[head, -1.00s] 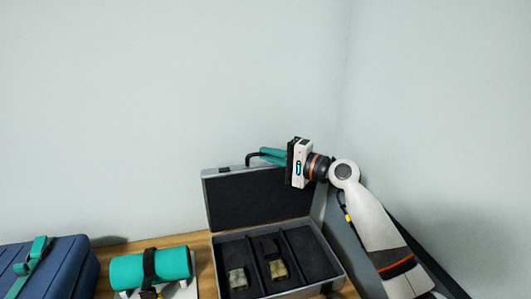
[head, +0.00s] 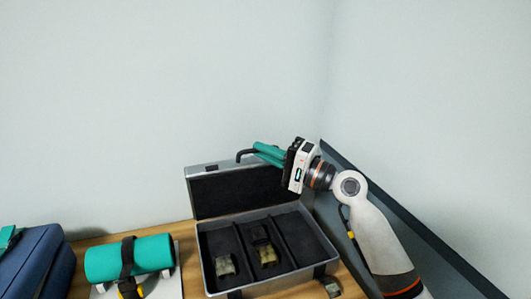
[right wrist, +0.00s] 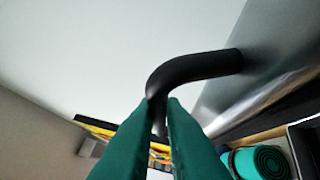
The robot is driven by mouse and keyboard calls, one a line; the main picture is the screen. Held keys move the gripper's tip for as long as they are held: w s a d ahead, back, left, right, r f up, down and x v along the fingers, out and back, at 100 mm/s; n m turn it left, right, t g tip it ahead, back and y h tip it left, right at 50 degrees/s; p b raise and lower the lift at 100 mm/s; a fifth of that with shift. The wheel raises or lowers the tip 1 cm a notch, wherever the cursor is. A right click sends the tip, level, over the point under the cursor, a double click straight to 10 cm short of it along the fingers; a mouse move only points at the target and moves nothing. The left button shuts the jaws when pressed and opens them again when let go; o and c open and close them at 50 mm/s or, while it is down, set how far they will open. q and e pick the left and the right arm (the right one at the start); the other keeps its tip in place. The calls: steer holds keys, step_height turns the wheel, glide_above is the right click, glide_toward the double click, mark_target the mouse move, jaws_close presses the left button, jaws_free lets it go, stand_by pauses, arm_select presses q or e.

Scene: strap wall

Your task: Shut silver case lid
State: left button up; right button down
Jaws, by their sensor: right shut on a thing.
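The silver case (head: 209,278) stands open on the wooden bench, its dark lining showing. Its lid (head: 235,190) stands up at the back edge, dark inner side facing me. My right gripper (head: 259,151) is at the lid's top edge, its green fingers shut on the black bent handle (head: 242,155). In the right wrist view the handle (right wrist: 200,68) runs from between the fingertips (right wrist: 162,102) to the lid's silver outer face (right wrist: 235,95). My left gripper is not in view.
Olive items (head: 266,256) lie in the case's compartments. To the left are a green roll (head: 108,260) with a black strap on a white stand, and a blue case (head: 35,265). A wall rises behind; a dark rail (head: 425,235) runs along the right.

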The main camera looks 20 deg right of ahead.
steer(key=c, duration=1.8)
jaws_free()
steer(key=shift+f, duration=0.1)
steer(key=shift+b+v, duration=1.2)
steer(key=shift+v, duration=2.5)
